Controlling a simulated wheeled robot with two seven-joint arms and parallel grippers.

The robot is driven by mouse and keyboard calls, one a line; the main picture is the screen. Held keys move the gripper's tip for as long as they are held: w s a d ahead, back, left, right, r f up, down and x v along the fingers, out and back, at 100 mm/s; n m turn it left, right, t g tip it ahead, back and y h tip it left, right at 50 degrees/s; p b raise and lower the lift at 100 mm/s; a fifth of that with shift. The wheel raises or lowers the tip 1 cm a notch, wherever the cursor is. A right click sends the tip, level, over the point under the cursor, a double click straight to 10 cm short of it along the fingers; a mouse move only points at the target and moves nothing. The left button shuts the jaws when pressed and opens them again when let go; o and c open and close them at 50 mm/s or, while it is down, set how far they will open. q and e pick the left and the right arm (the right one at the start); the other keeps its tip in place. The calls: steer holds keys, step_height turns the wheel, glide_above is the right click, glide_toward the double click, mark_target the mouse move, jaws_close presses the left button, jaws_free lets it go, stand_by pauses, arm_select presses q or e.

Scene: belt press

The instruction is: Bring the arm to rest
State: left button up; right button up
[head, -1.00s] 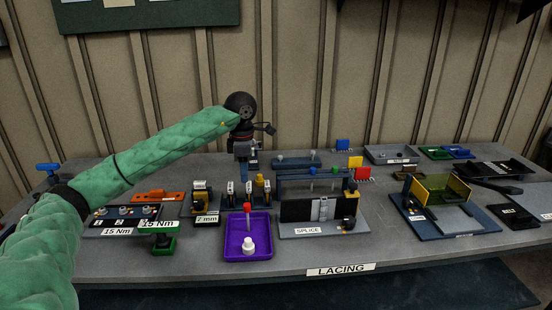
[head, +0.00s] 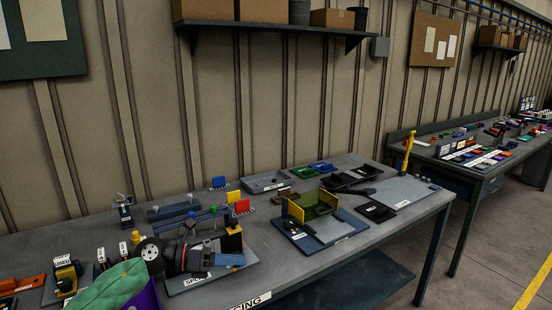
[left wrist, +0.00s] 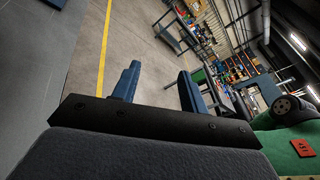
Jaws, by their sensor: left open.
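My left arm, in a green sleeve, comes in at the bottom left of the head view. Its gripper (head: 231,261) points right in front of the splice station (head: 190,282) and hides part of it. I cannot tell from this view whether they touch. In the left wrist view the two blue fingers (left wrist: 158,88) stand apart with nothing between them. Beyond them are the floor with a yellow line and distant benches. My right gripper is not in view.
The lacing bench (head: 300,277) carries a yellow-walled fixture (head: 325,203), black belt pieces (head: 377,212) and coloured blocks (head: 238,204). A purple tray (head: 152,291) is mostly hidden by my arm. A second bench (head: 484,170) stands right; open floor (head: 470,280) lies before it.

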arm_select(q)
steer(key=s+a+f+m+t+y, duration=0.45)
steer(key=f+m+t+y, duration=0.3)
steer(key=m, duration=1.05)
steer(key=s+a+f+m+t+y, duration=0.3)
steer(key=a+f+m+t+y, duration=0.45)
steer(key=m, duration=0.95)
steer(key=s+f+n+g, duration=0.2)
steer(key=s+f+g, duration=0.35)
steer(key=s, duration=0.25)
steer(key=s+d+f+n+g, duration=0.1)
steer(key=s+f+n+g, duration=0.1)
steer(key=s+f+g, duration=0.5)
steer(key=s+f+n+g, duration=0.15)
steer(key=s+f, duration=0.25)
steer(key=s, duration=0.6)
steer(key=s+d+f+g, duration=0.1)
steer(key=d+f, duration=0.1)
steer(key=f, duration=1.1)
steer(key=s+d+f, duration=0.1)
steer(key=d+f, duration=0.2)
steer(key=f, duration=1)
steer(key=shift+s+d+n+g, duration=0.2)
steer(key=shift+s+n+g, duration=0.05)
steer(key=shift+n+g, duration=0.15)
